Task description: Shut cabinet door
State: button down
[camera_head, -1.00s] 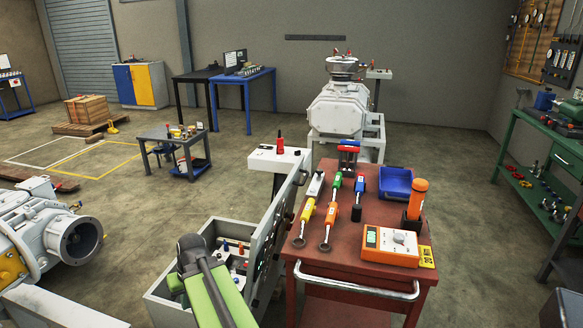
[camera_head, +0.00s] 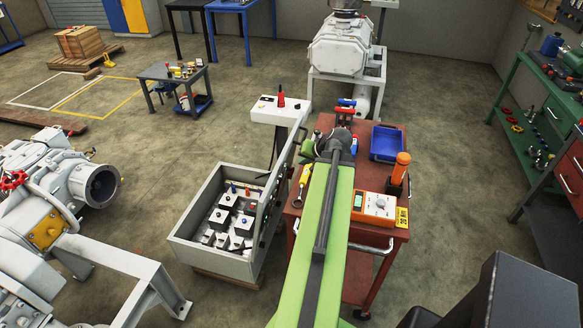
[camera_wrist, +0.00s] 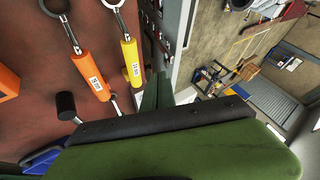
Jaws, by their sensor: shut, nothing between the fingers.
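My gripper (camera_head: 307,147) is over the cart's left part, just right of the door's far end, partly hidden by my arm. In the wrist view my gripper (camera_wrist: 156,88) is shut and empty. The door's pale panel (camera_wrist: 190,45) shows just beyond the fingertips there; I cannot tell whether they touch.
The red cart (camera_wrist: 45,120) holds orange- and yellow-handled wrenches (camera_wrist: 132,60), a blue bin (camera_head: 387,143) and an orange meter (camera_head: 373,206). A white stand (camera_head: 280,111) with a red object is behind the door. Pale machinery (camera_head: 60,185) is at left. Open floor lies left of the cabinet.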

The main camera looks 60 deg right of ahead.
jog(key=b+x, duration=0.7)
jog(key=x, duration=0.3)
jog(key=shift+b, duration=0.4)
